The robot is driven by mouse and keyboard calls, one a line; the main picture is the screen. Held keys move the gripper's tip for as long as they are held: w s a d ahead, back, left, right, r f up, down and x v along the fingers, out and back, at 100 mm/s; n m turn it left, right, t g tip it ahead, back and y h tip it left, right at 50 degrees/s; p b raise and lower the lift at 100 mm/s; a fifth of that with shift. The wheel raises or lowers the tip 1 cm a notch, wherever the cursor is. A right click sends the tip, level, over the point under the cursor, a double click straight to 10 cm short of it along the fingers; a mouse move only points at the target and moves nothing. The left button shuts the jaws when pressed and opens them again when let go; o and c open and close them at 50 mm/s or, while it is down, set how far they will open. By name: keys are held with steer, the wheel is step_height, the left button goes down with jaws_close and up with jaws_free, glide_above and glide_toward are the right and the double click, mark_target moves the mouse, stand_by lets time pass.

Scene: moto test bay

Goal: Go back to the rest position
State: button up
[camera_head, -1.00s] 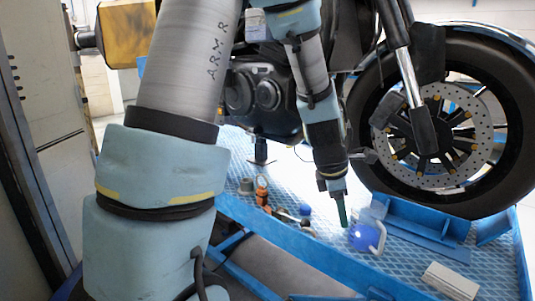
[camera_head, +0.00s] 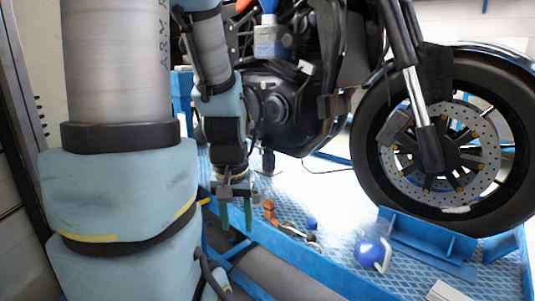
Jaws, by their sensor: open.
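My gripper (camera_head: 236,217) hangs from my arm left of the middle of the view, with its green fingertips pointing down. The two fingers are apart and nothing shows between them. It is in front of the blue platform's left edge, left of the small items on the platform. My large upper arm in blue-grey padding fills the left of the view and hides what lies behind it.
A motorcycle front wheel (camera_head: 447,150) stands on the blue platform (camera_head: 338,207), by a blue wheel chock (camera_head: 425,238). A blue ball-like item with a white handle (camera_head: 370,253), an orange item (camera_head: 269,209) and a white block (camera_head: 450,292) lie there. A blue funnel-like piece (camera_head: 268,35) is above the engine.

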step_height(320, 180, up, 18)
steer(key=p, duration=1.6)
steer(key=shift+r+p, duration=0.15)
steer(key=shift+p, duration=0.15)
